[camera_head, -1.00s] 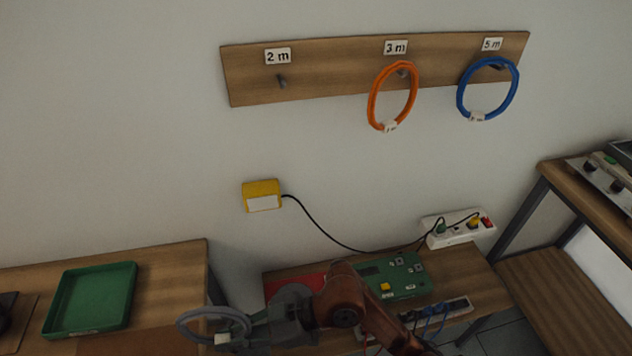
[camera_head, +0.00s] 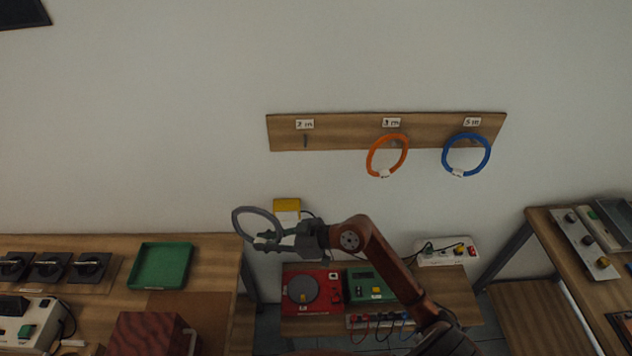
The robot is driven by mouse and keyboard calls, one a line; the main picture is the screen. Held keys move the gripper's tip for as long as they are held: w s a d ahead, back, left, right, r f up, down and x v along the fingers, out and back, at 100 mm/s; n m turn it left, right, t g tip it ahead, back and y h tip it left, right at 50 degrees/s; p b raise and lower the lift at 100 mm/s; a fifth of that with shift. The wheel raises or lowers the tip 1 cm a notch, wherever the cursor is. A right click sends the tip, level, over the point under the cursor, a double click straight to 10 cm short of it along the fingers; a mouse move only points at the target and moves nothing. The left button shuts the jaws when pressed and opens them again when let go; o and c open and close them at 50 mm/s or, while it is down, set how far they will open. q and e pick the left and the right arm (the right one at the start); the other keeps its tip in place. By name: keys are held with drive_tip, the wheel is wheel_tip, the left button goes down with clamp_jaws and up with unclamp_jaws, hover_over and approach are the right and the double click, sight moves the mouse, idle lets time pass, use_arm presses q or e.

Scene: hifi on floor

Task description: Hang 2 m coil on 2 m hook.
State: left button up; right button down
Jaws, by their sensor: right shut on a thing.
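My right gripper (camera_head: 268,241) is shut on a grey coil (camera_head: 237,223), which stands up as a ring at its fingertips, in front of the wall. The coil is below and to the left of the 2 m hook (camera_head: 306,141), apart from it. That hook is bare, under the "2 m" label (camera_head: 305,124) at the left of the wooden hook board (camera_head: 345,133). An orange coil (camera_head: 370,157) hangs on the 3 m hook and a blue coil (camera_head: 487,156) on the 5 m hook. My left gripper is not in view.
A yellow box (camera_head: 287,205) is on the wall behind my right gripper. Below stand a red device (camera_head: 325,292) and a green device (camera_head: 362,285) on a low table. A green tray (camera_head: 160,266) lies on the left table. The wall between the coil and board is clear.

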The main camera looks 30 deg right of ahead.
use_arm(q)
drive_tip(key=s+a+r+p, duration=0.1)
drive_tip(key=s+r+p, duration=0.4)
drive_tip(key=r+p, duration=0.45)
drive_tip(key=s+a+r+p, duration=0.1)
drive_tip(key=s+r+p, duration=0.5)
drive_tip(key=p, duration=0.7)
use_arm(e)
drive_tip(key=w+d+r+m+t+h, duration=0.15)
drive_tip(key=d+r, duration=0.25)
drive_tip(key=d, duration=0.4)
drive_tip(key=s+d+r+m+t+h, duration=0.15)
drive_tip(key=d+r, duration=0.25)
drive_tip(key=d, duration=0.4)
use_arm(q)
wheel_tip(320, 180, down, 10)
drive_tip(key=b, duration=1.1)
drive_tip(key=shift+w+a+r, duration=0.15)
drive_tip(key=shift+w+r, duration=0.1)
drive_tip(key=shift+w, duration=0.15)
use_arm(e)
drive_tip(key=w+d+f, duration=0.2)
drive_tip(key=w+d, duration=0.4)
drive_tip(key=w, duration=0.4)
drive_tip(key=shift+w+f+g, duration=0.2)
drive_tip(key=shift+w+g, duration=0.05)
drive_tip(key=shift+g, duration=0.05)
drive_tip(key=shift+f, duration=0.1)
